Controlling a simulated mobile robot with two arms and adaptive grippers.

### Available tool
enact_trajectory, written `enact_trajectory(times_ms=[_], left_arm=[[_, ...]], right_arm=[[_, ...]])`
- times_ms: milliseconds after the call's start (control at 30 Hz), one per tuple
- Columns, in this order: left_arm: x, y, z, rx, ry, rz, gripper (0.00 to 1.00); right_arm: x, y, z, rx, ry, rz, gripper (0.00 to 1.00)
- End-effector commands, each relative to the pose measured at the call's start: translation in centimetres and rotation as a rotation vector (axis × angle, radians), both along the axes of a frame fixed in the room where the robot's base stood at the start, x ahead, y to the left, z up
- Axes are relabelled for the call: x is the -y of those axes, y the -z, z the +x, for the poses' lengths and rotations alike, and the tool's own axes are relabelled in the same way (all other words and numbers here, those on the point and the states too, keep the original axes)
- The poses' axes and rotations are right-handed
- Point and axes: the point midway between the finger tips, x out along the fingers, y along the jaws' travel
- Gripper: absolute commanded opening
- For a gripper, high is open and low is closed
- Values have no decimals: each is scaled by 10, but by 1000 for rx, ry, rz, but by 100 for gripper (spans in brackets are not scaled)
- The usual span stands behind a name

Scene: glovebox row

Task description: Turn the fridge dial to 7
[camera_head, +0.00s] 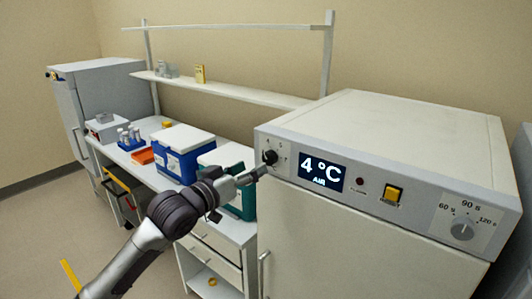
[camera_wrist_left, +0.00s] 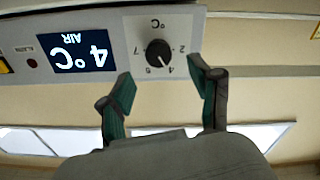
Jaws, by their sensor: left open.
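The fridge dial (camera_head: 270,157) is a small black knob at the left end of the fridge's front panel. In the left wrist view the dial (camera_wrist_left: 158,53) appears upside down, ringed by numbers including 2, 4 and 7. My left gripper (camera_head: 257,174) is just in front of the panel, near the dial. In the wrist view its two fingers (camera_wrist_left: 163,84) are spread, with the dial beyond the gap between them, not gripped. My right gripper is not in view.
A yellow button (camera_head: 393,193) and a timer knob (camera_head: 463,229) sit farther right on the panel. Left of the fridge, a bench holds a blue cooler box (camera_head: 180,160), a green one (camera_head: 240,200) and an orange tray (camera_head: 143,156). A shelf (camera_head: 225,90) runs behind.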

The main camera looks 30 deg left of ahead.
Motion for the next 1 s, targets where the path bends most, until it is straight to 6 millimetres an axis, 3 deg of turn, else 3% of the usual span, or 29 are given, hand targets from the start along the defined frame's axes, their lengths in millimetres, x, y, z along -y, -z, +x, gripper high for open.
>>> enact_trajectory(times_ms=[100, 300, 500, 767, 1000], left_arm=[[2, -5, 26, 2, -1, -3, 63], [4, -3, 56, 1, -1, -2, 63], [6, 0, 67, 0, 0, 1, 63], [6, 1, 68, -1, 0, 2, 63], [6, 1, 68, -1, 0, 1, 23]], right_arm=[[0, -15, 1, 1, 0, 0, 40], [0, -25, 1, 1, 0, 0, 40], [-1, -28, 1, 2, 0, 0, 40], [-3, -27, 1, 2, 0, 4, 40], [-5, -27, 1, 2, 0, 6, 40]])
